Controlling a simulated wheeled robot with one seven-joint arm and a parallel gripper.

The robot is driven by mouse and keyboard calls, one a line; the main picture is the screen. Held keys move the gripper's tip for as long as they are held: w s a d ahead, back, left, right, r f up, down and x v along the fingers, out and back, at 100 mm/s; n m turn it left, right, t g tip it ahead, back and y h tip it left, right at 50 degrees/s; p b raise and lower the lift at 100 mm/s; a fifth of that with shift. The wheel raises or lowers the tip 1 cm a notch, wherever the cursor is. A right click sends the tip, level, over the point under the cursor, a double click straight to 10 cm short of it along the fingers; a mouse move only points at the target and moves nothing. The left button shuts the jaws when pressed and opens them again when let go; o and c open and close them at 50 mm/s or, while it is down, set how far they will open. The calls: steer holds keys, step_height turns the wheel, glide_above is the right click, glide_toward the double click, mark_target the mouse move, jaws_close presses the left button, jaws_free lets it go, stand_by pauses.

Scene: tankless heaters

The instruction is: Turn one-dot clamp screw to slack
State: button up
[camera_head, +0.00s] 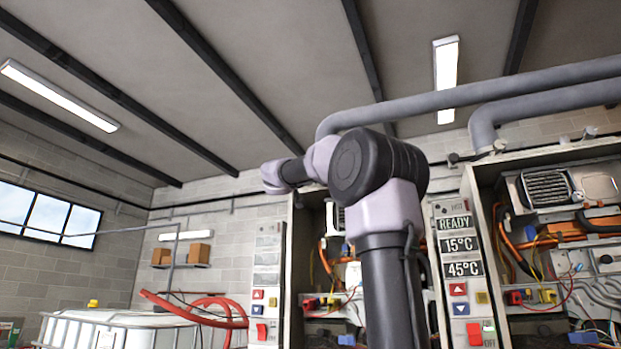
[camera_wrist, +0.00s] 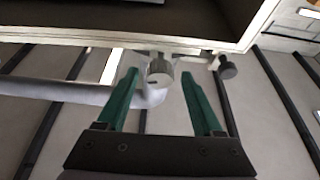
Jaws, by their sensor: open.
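In the wrist view my gripper (camera_wrist: 160,75) is open, with its two green fingers spread apart. A short grey metal cylinder, which looks like a clamp screw (camera_wrist: 160,73), shows between the fingertips with its round end toward me. A dark mark shows on it, but I cannot make out any dots. I see a gap on both sides, and no finger appears to touch it. A second, darker knob (camera_wrist: 228,68) sits to the right, outside the fingers. In the head view my arm hides my gripper and the screw in front of it.
A grey pipe (camera_wrist: 60,92) runs beside the screw, below the cabinet edge (camera_wrist: 100,36) in the wrist view. In the head view, an open heater cabinet (camera_head: 482,215) with wiring stands at right, next to a panel reading READY (camera_head: 454,223). A white tank (camera_head: 130,325) stands at left.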

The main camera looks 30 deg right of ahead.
jaws_close()
steer(key=shift+n, duration=0.4)
steer(key=n+t+y, duration=0.1)
steer(key=n+y, duration=0.1)
steer(key=n, duration=0.3)
steer(key=n+t+y, duration=0.1)
steer(key=n+y, duration=0.1)
steer(key=n, duration=0.3)
steer(key=n+t+y, duration=0.1)
steer(key=n+y, duration=0.2)
steer(key=n, duration=0.2)
steer(key=shift+d+r+n, duration=0.1)
steer(key=shift+d+n, duration=0.05)
steer(key=shift+n, duration=0.15)
